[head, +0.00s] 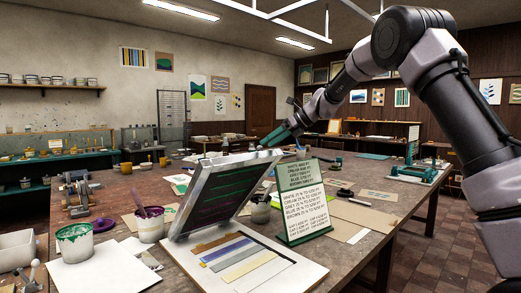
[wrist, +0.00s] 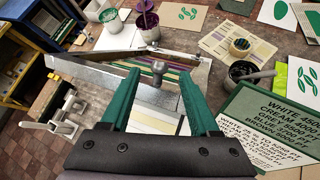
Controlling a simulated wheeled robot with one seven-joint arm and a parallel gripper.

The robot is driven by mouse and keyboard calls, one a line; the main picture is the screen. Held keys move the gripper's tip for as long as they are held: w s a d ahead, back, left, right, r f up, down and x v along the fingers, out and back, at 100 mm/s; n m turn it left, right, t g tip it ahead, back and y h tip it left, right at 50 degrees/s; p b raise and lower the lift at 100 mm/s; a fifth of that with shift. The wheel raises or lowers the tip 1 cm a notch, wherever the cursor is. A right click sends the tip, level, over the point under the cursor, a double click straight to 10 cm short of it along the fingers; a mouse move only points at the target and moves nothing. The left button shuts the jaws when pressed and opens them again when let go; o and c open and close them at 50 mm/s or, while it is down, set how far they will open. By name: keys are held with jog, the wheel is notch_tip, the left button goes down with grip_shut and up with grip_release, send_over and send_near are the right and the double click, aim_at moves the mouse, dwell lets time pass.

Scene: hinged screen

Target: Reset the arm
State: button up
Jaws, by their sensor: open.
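The hinged screen (head: 222,194) stands tilted up on the table, a silver frame around dark mesh. A striped print on white paper (head: 240,262) lies in front of its lower edge. My gripper (head: 268,141) is at the screen's top edge in the head view. In the wrist view my gripper (wrist: 160,82) shows two green fingers spread apart. A grey knob (wrist: 158,72) on the screen's edge appears between the fingertips, with gaps on both sides. Whether a finger touches the frame cannot be told.
A green sign board (head: 304,200) stands close right of the screen. Paint pots, including a green-stained one (head: 75,243) and a purple one (head: 150,224), stand to the left. Loose sheets cover the table.

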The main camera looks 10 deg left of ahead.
jog(key=shift+v, duration=1.05)
jog(key=s+d+r+n+t+h, duration=0.1)
jog(key=s+d+r+n+h, duration=0.2)
jog(key=s+d, duration=0.5)
jog(key=s+d+r+n+t, duration=0.1)
jog(key=s+d+r+n, duration=0.4)
jog(key=d, duration=0.5)
jog(key=s+d+f+n+t+h, duration=0.1)
jog(key=s+d+f+n+h, duration=0.2)
jog(key=s+d, duration=0.5)
jog(key=s+d+f+n+t+h, duration=0.2)
jog(key=s+d+f+n, duration=0.3)
jog(key=s, duration=1)
jog(key=d+n, duration=0.3)
jog(key=shift+s+d+h, duration=0.3)
jog(key=shift+h, duration=0.1)
jog(key=shift+f, duration=0.1)
